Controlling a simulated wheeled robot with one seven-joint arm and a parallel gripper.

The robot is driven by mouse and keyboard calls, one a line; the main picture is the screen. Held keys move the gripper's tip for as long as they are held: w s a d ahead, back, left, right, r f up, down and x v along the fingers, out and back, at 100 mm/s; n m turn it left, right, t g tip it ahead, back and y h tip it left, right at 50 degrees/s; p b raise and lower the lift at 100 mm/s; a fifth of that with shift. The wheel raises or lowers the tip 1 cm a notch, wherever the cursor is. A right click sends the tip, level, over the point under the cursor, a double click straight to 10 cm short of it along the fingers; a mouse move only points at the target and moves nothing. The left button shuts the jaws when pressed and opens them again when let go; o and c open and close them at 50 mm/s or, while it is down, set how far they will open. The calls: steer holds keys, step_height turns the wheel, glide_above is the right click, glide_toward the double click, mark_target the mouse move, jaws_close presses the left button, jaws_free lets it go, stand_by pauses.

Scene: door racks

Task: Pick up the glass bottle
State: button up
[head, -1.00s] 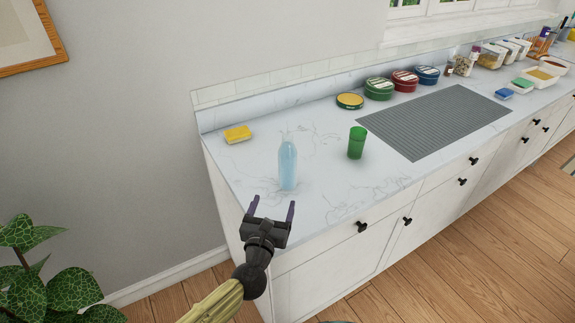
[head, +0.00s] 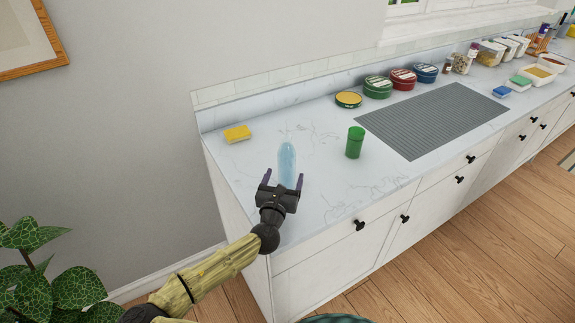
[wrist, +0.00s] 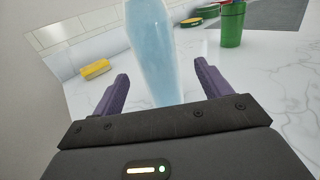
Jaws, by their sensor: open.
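The glass bottle (head: 287,160) is pale blue and stands upright near the left end of the marble counter. My gripper (head: 283,176) is open in front of it, with its two purple fingers pointing toward it. In the wrist view, the bottle (wrist: 152,50) rises between and beyond the open fingers of my gripper (wrist: 160,85), its top cut off by the frame. The bottle's lower part is hidden behind my gripper in both views. I cannot tell whether the fingers touch it.
A green cup (head: 355,142) stands right of the bottle. A yellow sponge (head: 237,134) lies behind left. Round tins (head: 378,88) line the back, and a grey ribbed mat (head: 435,120) lies to the right. The counter (head: 335,195) is clear around the bottle.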

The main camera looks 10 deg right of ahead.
mark_target(285, 145)
steer(key=shift+w, duration=0.1)
steer(key=p+x, duration=0.1)
steer(key=x, duration=0.1)
steer(key=p+x, duration=0.1)
steer(key=x, duration=0.2)
steer(key=shift+w+a+f, duration=0.1)
steer(key=shift+w+f, duration=0.05)
steer(key=shift+f, duration=0.05)
steer(key=shift+a, duration=0.1)
steer(key=shift+c, duration=0.3)
steer(key=shift+r, duration=0.1)
steer(key=c, duration=1.4)
steer(key=shift+r, duration=0.15)
steer(key=shift+r+b, duration=0.55)
steer(key=shift+r, duration=4.25)
